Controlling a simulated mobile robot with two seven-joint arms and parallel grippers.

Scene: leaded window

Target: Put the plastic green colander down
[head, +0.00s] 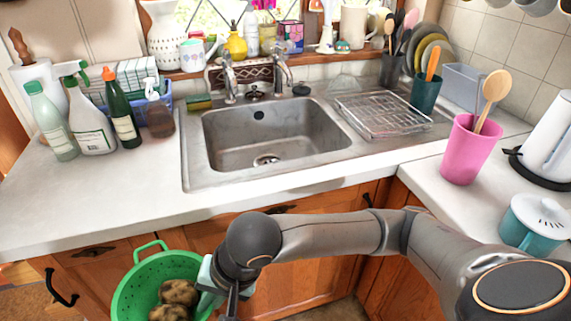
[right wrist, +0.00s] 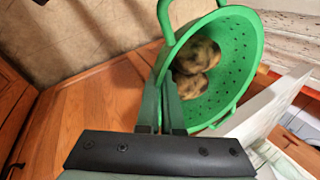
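The green colander (head: 148,272) hangs at the lower left of the head view, in front of the wooden cabinets and below the counter edge. Brown potatoes (head: 178,292) lie inside it. My right gripper (head: 213,284) is at the colander's right side. In the right wrist view, the gripper's fingers (right wrist: 163,106) are shut on the colander's rim beside a looped handle, and the colander (right wrist: 234,80) looks tilted from this angle. The potatoes (right wrist: 196,62) also show there. The colander's lower part is cut off in the head view. My left gripper is not in view.
The steel sink (head: 325,158) is empty, with a wire dish rack (head: 383,114) at its right. Several bottles (head: 92,138) stand at the counter's back left. The front left counter (head: 110,195) is clear. A pink cup (head: 467,155) and teal pot (head: 520,238) stand on the right.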

